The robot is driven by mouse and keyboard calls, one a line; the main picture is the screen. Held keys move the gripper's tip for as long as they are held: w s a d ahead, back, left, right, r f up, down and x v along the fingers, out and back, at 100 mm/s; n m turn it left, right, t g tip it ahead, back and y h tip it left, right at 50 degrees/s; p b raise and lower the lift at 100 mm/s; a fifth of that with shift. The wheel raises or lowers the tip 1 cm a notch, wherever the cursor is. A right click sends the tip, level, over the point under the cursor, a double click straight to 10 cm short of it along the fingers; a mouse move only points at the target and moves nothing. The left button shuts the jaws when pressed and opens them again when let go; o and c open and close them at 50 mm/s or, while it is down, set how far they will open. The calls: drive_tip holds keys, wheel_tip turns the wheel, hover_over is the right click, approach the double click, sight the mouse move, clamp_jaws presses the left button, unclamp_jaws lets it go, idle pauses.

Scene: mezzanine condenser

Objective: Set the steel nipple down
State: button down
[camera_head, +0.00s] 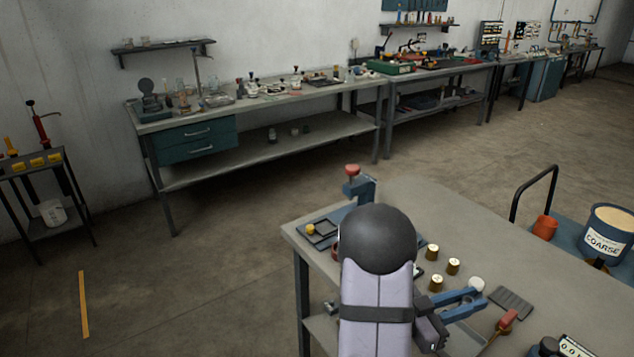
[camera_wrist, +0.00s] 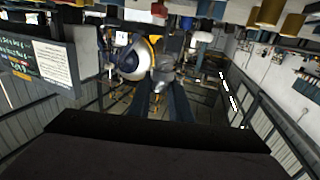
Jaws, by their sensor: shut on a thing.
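My gripper (camera_head: 478,294) reaches out to the right over the front workbench (camera_head: 420,205), its two blue fingers closed on a small pale grey rounded piece, which looks like the steel nipple (camera_head: 476,284). In the wrist view the steel nipple (camera_wrist: 163,76) shows as a grey shape between the tips of the dark fingers (camera_wrist: 160,88). The lower part of the nipple is hidden by the fingers in the head view. I cannot tell whether it touches the bench top.
Three brass cylinders (camera_head: 453,266) stand left of the nipple. A dark ribbed pad (camera_head: 511,302) and a red-topped tool (camera_head: 508,318) lie close on its right. A dark tray (camera_head: 322,232) and a red-knobbed blue fixture (camera_head: 358,187) are at the bench's left. The bench's far part is clear.

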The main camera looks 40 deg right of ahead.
drive_tip(key=shift+s+a+r, duration=0.1)
drive_tip(key=shift+s+r, duration=0.05)
drive_tip(key=shift+r, duration=0.5)
drive_tip(key=shift+s+a+r, duration=0.1)
drive_tip(key=shift+s+r, duration=0.05)
drive_tip(key=shift+r, duration=0.5)
drive_tip(key=w+a+f+n+t, duration=0.4)
drive_tip(key=w+a+f+t, duration=0.2)
drive_tip(key=w+a, duration=0.3)
drive_tip(key=w+a+f+n+t, duration=0.4)
drive_tip(key=w+a+f+t, duration=0.25)
drive_tip(key=w, duration=0.35)
drive_tip(key=w+a+f+n+t+y, duration=0.2)
drive_tip(key=a+f+n+t+y, duration=0.1)
drive_tip(key=a, duration=0.9)
drive_tip(key=w+a+f+n+t+y, duration=0.2)
drive_tip(key=a+n+t+y, duration=0.3)
drive_tip(key=a, duration=0.7)
drive_tip(key=shift+w+a+f+t+y, duration=0.35)
drive_tip(key=shift+f+t+y, duration=0.1)
drive_tip(key=shift+f, duration=0.25)
drive_tip(key=shift+h, duration=0.25)
